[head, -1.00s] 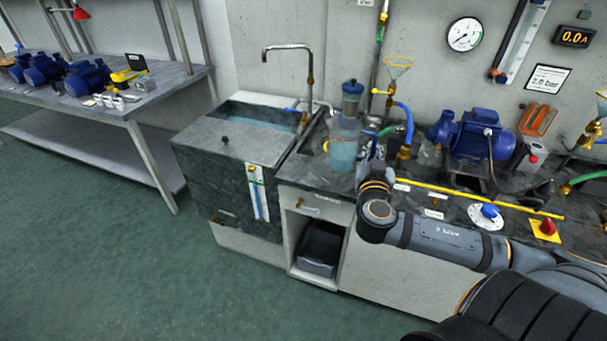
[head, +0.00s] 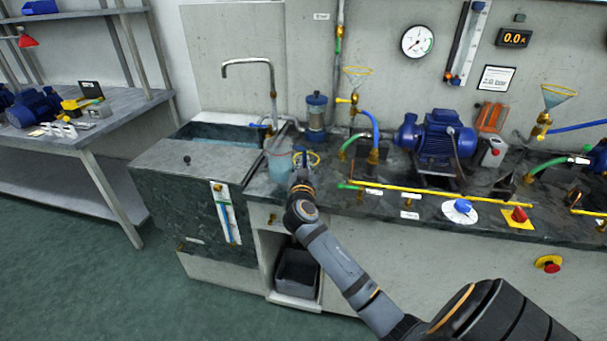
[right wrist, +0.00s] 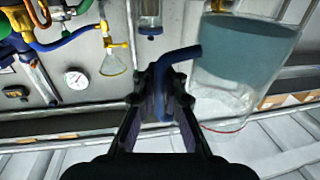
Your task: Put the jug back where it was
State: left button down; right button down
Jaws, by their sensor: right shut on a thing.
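The jug (head: 281,160) is clear with bluish water in it. In the head view it is at the counter's front left, just right of the sink. My right gripper (head: 303,166) is beside it on the right. In the right wrist view, which is upside down, the jug (right wrist: 248,60) is large at the upper right and looks roughly upright. My right gripper (right wrist: 163,92) is shut on its blue handle (right wrist: 180,57). I cannot tell whether the jug's base touches the counter. My left gripper is not in view.
A yellow ring (head: 313,157) shows on the counter right behind my gripper. A blue-capped filter cylinder (head: 316,118) stands behind it. The sink (head: 200,150) is left, with a tap (head: 272,90). Hoses, a yellow pipe (head: 420,195) and a blue pump (head: 437,135) fill the right.

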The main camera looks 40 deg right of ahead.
jog(key=f, duration=0.3)
jog(key=shift+w+f, duration=0.3)
pick_arm(q)
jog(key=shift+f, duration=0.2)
jog(key=shift+b, duration=0.3)
pick_arm(e)
jog(key=shift+f, duration=0.1)
jog(key=c, duration=1.4)
grip_release()
jog(key=shift+s, duration=0.1)
jog(key=shift+c, duration=0.2)
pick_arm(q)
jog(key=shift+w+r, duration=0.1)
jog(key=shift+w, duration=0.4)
